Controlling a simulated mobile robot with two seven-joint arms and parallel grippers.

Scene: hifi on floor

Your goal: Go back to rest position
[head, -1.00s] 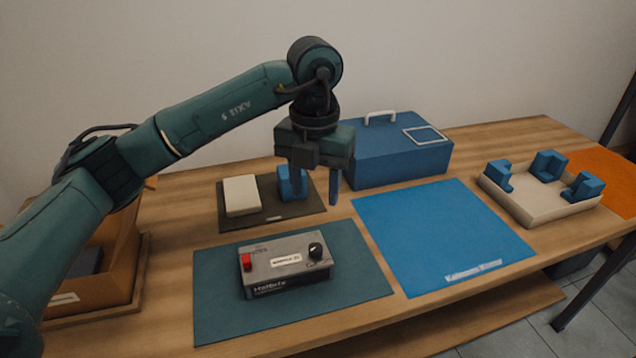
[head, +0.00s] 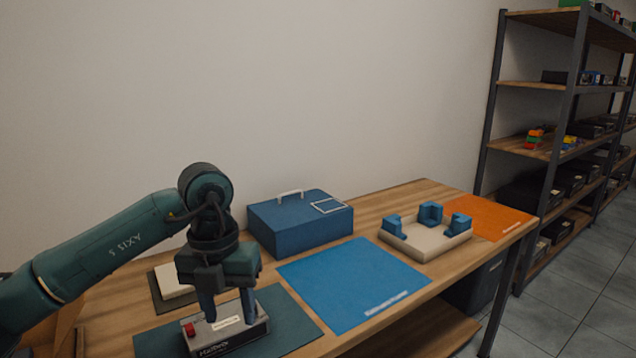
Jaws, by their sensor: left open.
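My left gripper (head: 228,308) hangs fingers down at the left of the head view, with its two fingers apart and nothing visible between them. In the picture its fingertips overlap the grey box (head: 229,338) with a red button and a label. I cannot tell whether they touch it. The box sits on a dark teal mat (head: 290,318). The left arm comes in from the left, bent at the elbow. My right gripper is not in view.
A blue case (head: 290,232) with a handle stands at the table's back. A blue mat (head: 350,285), a cream tray (head: 432,247) with blue corner blocks and an orange mat (head: 490,217) lie to the right. A pale block (head: 172,280) is behind the arm. Shelves (head: 540,145) stand right.

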